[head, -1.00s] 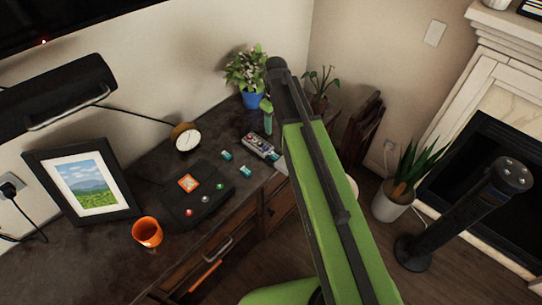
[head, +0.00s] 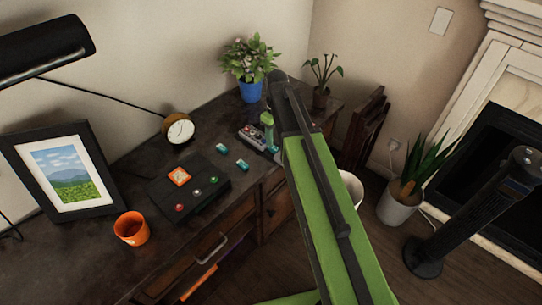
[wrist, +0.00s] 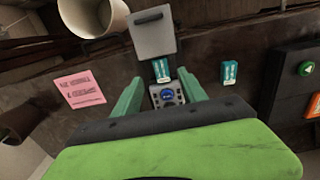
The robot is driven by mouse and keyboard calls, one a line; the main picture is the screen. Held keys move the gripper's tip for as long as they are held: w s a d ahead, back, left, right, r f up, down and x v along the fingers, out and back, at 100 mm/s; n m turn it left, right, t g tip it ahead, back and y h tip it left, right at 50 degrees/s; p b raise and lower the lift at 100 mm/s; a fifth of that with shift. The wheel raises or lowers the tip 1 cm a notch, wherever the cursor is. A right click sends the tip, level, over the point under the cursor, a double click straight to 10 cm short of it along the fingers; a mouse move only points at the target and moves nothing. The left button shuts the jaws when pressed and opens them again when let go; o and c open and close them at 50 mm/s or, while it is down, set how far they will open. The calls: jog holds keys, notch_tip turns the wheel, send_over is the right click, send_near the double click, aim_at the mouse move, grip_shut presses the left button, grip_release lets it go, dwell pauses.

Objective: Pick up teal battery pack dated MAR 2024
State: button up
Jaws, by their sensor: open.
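Two small teal battery packs lie on the dark desk in the head view, one further left (head: 221,148) and one nearer the front (head: 242,164). A grey device (head: 252,134) with knobs stands to their right, partly behind my gripper (head: 268,122). In the wrist view a teal pack (wrist: 161,70) shows at the device, between its blue knob (wrist: 167,94) and a raised grey flap (wrist: 153,36); it seems to sit in the device. Another teal pack (wrist: 229,73) lies apart to the right. My gripper (wrist: 161,80) is open, its fingers either side of the device. No date is readable.
A black box (head: 190,190) with coloured buttons and an orange panel, an orange cup (head: 131,229), a clock (head: 178,130) and a plant in a blue pot (head: 249,90) stand on the desk. A pink note (wrist: 80,88) shows near the desk edge.

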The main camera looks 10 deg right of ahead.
aim_at(274, 148)
jog(key=f+b, duration=0.5)
jog(key=shift+a+f, duration=0.2)
jog(key=shift+a, duration=0.1)
jog(key=shift+r, duration=0.2)
grip_shut()
